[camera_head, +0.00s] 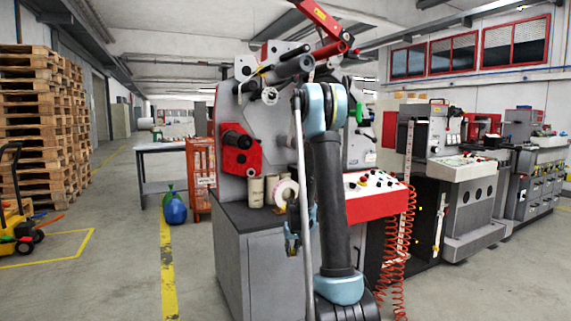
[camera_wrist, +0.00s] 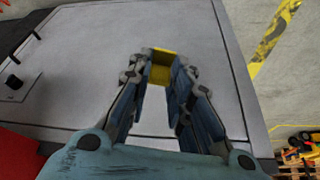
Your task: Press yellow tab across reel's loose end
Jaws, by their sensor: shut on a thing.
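In the wrist view my gripper (camera_wrist: 162,60) is closed around a small yellow tab (camera_wrist: 161,75), held between the fingertips. In the head view my gripper (camera_head: 293,232) hangs low in front of the grey cabinet, below the level of its top, partly hidden by my arm. A white reel with a pinkish ring (camera_head: 286,192) stands on the cabinet top, just above and behind my gripper, partly covered by my arm. Its loose end is too small to tell. The reel does not show in the wrist view.
The label machine (camera_head: 285,133) rises behind my arm. Two pale rolls (camera_head: 255,191) stand left of the reel. The cabinet's dark top (camera_head: 240,215) has bare room at its left. A red control panel (camera_head: 372,207) and a coiled red hose (camera_head: 396,262) are at right.

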